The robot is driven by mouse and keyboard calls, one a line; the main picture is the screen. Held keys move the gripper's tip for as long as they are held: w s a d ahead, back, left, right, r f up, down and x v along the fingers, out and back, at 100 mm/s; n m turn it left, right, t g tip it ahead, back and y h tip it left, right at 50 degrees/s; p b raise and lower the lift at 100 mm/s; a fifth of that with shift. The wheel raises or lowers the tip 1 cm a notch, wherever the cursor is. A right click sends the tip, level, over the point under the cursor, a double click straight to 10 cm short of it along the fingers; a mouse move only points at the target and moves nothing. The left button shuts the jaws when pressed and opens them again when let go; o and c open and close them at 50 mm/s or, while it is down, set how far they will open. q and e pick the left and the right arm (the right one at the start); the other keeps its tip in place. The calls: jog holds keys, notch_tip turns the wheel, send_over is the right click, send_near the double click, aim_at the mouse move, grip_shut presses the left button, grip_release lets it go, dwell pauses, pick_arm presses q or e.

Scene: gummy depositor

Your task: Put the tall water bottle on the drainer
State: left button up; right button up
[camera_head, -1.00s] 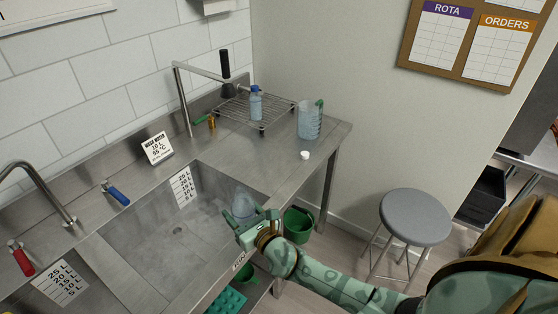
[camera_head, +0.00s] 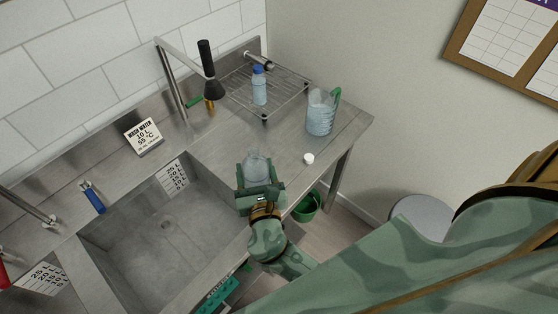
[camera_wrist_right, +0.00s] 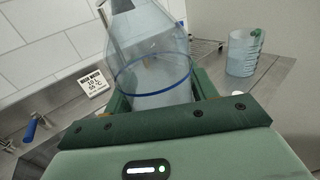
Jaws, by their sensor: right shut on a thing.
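A clear, bluish bottle with a dark blue ring (camera_wrist_right: 152,70) is held in my right gripper (camera_head: 258,188). The bottle (camera_head: 257,168) appears roughly upright in the head view, near the sink's right rim, and its top is cut off in the wrist view. The fingers are closed on both sides of its lower body. The drainer (camera_head: 290,98) is a wire rack at the back right of the counter, beyond the gripper. A small blue-capped bottle (camera_head: 259,87) stands on its left part. My left gripper is not in view.
A clear measuring jug with a green handle (camera_head: 320,115) stands right of the drainer. A white cap (camera_head: 308,158) lies on the counter. A black-handled tool (camera_head: 209,75) and the tap stand left of the drainer. The drainer's right part is free.

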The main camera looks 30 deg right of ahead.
jog(key=w+d+f+h+b, duration=0.1)
jog(key=w+d+f+b, duration=0.8)
jog(key=w+f+b, duration=0.2)
jog(key=shift+d+f+b, duration=0.3)
jog(key=shift+f+b, duration=0.35)
jog(key=shift+b, duration=0.5)
jog(key=o, duration=1.4)
jog(key=shift+w, duration=0.15)
jog(key=v, duration=1.2)
jog(key=shift+r, duration=0.25)
